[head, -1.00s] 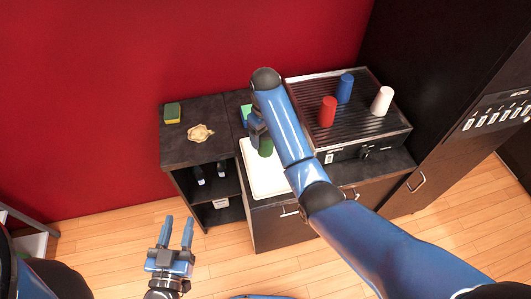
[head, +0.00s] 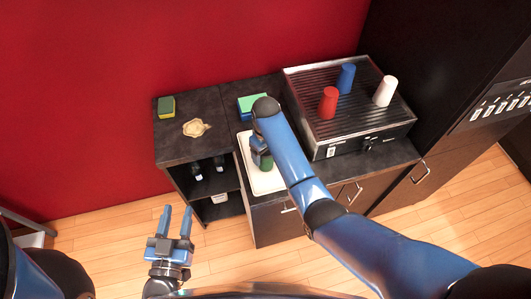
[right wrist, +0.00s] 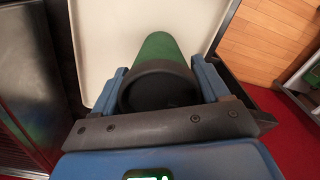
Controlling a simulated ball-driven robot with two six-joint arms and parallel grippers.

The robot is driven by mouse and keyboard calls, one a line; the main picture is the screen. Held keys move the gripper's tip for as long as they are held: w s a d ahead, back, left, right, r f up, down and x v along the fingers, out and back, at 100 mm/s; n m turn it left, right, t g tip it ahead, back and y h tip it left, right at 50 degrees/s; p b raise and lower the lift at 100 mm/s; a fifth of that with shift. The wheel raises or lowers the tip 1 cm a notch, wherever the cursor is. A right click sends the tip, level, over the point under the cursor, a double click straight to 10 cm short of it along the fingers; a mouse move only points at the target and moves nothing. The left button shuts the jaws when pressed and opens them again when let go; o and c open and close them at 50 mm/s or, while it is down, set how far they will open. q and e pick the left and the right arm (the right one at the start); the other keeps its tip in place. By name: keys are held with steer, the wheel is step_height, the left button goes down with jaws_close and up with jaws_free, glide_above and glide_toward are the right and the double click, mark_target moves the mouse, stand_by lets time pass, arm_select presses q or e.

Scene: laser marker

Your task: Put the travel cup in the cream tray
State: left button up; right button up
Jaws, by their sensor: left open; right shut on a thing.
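The green travel cup (head: 267,164), with a dark end, is over the cream tray (head: 268,186) on the dark counter. In the right wrist view the cup (right wrist: 161,48) sits between the fingers, its dark round end toward the camera, with the pale tray (right wrist: 112,45) behind it. My right gripper (right wrist: 162,80) is shut on the cup. In the head view the right arm partly hides cup and tray. I cannot tell whether the cup touches the tray. My left gripper (head: 176,212) is open and empty in front of the shelf unit.
Red (head: 328,102), blue (head: 346,78) and white (head: 384,91) cups stand on the ridged machine (head: 345,118) right of the tray. A green-blue block (head: 251,105) lies behind the tray. A sponge (head: 166,107) and a crumpled beige item (head: 196,128) lie left.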

arm_select(q)
steer(key=shift+w+f, duration=0.1)
arm_select(e)
steer(key=shift+w+a+f, duration=0.1)
steer(key=shift+f, duration=0.05)
steer(key=o, duration=0.6)
steer(key=shift+s+f, duration=0.1)
steer(key=shift+s, duration=0.1)
steer(key=shift+c, duration=0.2)
steer(key=shift+o, duration=0.8)
steer(key=shift+w, duration=0.1)
